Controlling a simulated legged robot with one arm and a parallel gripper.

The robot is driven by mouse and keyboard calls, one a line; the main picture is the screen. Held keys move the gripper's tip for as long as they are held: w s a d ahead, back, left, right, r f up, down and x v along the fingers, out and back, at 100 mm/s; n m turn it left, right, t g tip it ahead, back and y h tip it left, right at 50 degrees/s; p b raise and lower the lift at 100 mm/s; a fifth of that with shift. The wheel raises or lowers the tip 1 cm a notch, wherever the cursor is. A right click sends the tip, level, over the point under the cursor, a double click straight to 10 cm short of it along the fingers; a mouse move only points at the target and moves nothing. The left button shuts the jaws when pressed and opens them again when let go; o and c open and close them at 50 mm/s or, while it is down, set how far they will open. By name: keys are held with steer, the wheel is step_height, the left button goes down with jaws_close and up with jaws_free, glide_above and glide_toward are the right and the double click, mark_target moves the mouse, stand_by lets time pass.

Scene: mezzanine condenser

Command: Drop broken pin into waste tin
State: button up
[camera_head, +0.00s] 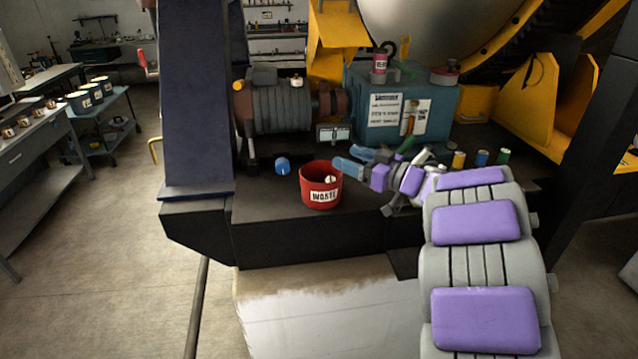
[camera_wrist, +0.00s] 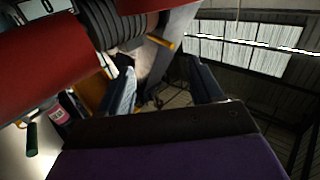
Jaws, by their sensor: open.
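The red waste tin (camera_head: 309,190) stands upright on the dark deck, with a white WASTE label on its front. A small pale piece (camera_head: 330,180) shows inside its mouth; I cannot tell whether it is the broken pin. My gripper (camera_head: 346,168), with blue fingers, is at the tin's right rim, pointing left. In the wrist view my gripper (camera_wrist: 165,80) has its fingers spread apart with nothing seen between them. No broken pin can be made out for certain.
A blue round object (camera_head: 282,165) sits left of the tin. A ribbed motor (camera_head: 280,108) and a teal box (camera_head: 430,95) with labels stand behind. Several small coloured cylinders (camera_head: 482,158) stand to the right. The deck's front edge is close to the tin.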

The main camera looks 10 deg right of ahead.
steer(key=p+v, duration=0.1)
steer(key=v, duration=0.9)
steer(key=shift+s+d+f, duration=0.15)
steer(key=shift+s+d, duration=0.05)
steer(key=shift+d, duration=0.15)
